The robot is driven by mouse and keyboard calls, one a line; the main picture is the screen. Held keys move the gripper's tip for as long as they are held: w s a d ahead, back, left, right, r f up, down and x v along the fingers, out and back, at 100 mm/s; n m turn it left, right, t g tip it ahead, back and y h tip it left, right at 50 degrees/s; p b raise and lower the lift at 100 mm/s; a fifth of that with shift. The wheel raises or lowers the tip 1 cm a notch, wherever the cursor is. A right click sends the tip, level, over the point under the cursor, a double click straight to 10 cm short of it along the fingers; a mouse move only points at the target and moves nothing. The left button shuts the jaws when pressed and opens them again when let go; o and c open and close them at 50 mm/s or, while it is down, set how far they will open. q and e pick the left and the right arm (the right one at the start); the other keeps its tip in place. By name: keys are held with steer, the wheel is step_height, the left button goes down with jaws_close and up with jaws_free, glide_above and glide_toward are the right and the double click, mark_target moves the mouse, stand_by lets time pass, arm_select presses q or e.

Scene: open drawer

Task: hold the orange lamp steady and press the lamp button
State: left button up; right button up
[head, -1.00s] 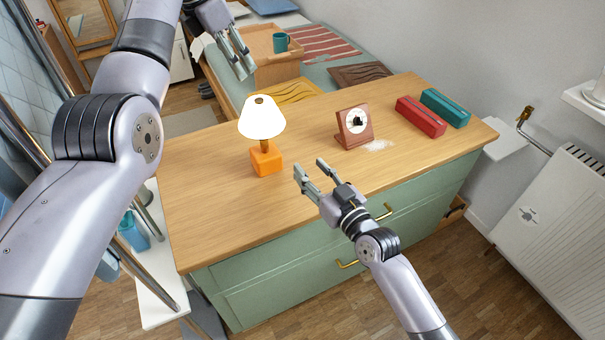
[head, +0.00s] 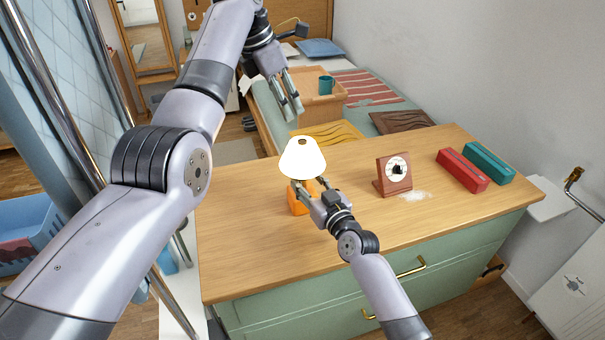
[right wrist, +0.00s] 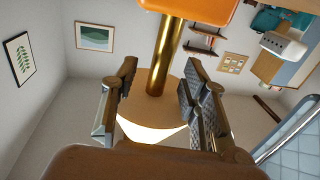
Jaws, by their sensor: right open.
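The orange lamp has an orange block base (head: 298,203), a brass stem (right wrist: 166,55) and a white shade (head: 302,160). It stands upright on the wooden top. A small brown spot (head: 302,142) shows on top of the shade; I cannot tell if it is the button. My right gripper (head: 309,184) is open at the lamp, just under the shade. In the right wrist view its fingers (right wrist: 163,75) lie on either side of the stem, with gaps visible. My left gripper (head: 292,115) hangs above and behind the lamp, apart from it; its finger opening is unclear.
A brown stand with a round white dial (head: 396,172) is right of the lamp, beside white powder (head: 415,195). Red (head: 462,171) and teal (head: 488,163) boxes lie farther right. The green cabinet's wooden top (head: 250,245) is clear in front.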

steer(key=shift+x, duration=1.7)
steer(key=shift+d, duration=0.1)
jaws_close()
arm_select(q)
steer(key=shift+c, duration=0.4)
jaws_close()
stand_by(0.6)
